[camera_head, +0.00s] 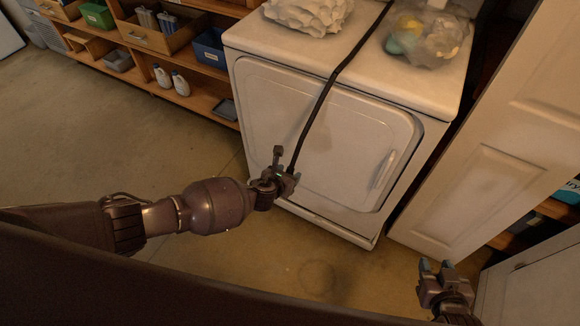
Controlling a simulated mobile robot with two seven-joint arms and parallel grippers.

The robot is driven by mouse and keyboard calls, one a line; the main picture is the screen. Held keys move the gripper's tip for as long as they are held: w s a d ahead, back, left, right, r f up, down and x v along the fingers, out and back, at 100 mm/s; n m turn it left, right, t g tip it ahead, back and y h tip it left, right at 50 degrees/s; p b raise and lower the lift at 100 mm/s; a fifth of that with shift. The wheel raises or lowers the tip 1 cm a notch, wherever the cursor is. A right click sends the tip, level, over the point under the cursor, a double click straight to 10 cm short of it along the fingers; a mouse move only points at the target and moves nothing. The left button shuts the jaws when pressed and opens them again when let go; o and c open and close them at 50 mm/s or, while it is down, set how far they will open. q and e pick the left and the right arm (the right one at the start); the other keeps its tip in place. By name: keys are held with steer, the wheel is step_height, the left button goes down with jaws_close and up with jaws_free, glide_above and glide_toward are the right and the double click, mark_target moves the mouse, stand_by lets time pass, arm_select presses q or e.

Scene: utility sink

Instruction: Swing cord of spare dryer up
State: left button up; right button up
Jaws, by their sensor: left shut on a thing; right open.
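A white dryer (262,92) stands in the upper middle of the head view, its door facing me. A black cord (323,98) runs from behind the dryer across its top, over the front edge and down the door. My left gripper (284,172) is shut on the lower end of the cord, in front of the lower left part of the door. The cord's tip is hidden at the gripper. My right gripper (436,268) is open and empty at the lower right, apart from the dryer and the cord.
A crumpled white cloth (308,14) and a clear bag with colored items (422,38) lie on the dryer top, either side of the cord. A wooden shelf (133,74) with bins and bottles stands at left. A white panel door (500,150) stands at right. The floor at left is clear.

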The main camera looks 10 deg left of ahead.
arm_select(q)
steer(key=shift+s+r+p, duration=0.25)
steer(key=shift+r+p, duration=0.05)
steer(key=shift+s+a, duration=0.1)
steer(key=shift+s+a+r+g+p, duration=0.1)
steer(key=shift+s+g+p, duration=0.2)
steer(key=shift+p, duration=0.4)
arm_select(e)
steer(key=shift+s+d+g, duration=0.2)
steer(key=shift+s+g, duration=0.1)
steer(key=shift+s, duration=0.7)
steer(key=shift+w+r, duration=0.1)
steer(key=shift+w, duration=0.05)
arm_select(q)
steer(key=o, duration=1.3)
arm_select(e)
steer(key=shift+w+r, duration=0.1)
steer(key=shift+r, duration=0.1)
arm_select(q)
steer(key=shift+r, duration=0.1)
steer(key=v, duration=1)
steer(key=shift+s+p, duration=0.35)
arm_select(e)
steer(key=shift+s+r, duration=0.1)
steer(key=shift+s, duration=0.1)
